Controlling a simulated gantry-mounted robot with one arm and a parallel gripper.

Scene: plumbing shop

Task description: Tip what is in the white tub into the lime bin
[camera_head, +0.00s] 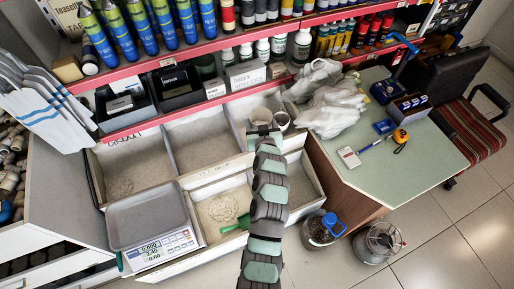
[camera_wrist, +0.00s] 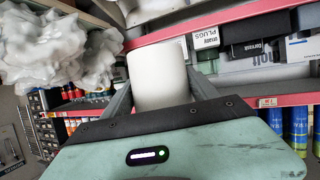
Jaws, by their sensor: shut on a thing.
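My gripper (camera_head: 265,132) reaches over the open bins, its jaws closed around a white tub (camera_head: 261,116). In the wrist view the smooth white tub (camera_wrist: 158,75) sits between the two fingers (camera_wrist: 155,98). Its contents are hard to make out. Below and around are open wooden compartments, some with pale powder, such as the left one (camera_head: 128,165) and the front one (camera_head: 222,205). I cannot read which one is the lime bin.
A scale (camera_head: 150,225) stands at the front left of the bins, with a green scoop (camera_head: 240,223) to its right. White rags (camera_head: 330,100) lie on the green bench (camera_head: 400,165) at right. A pink-edged shelf (camera_head: 190,52) of bottles runs behind.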

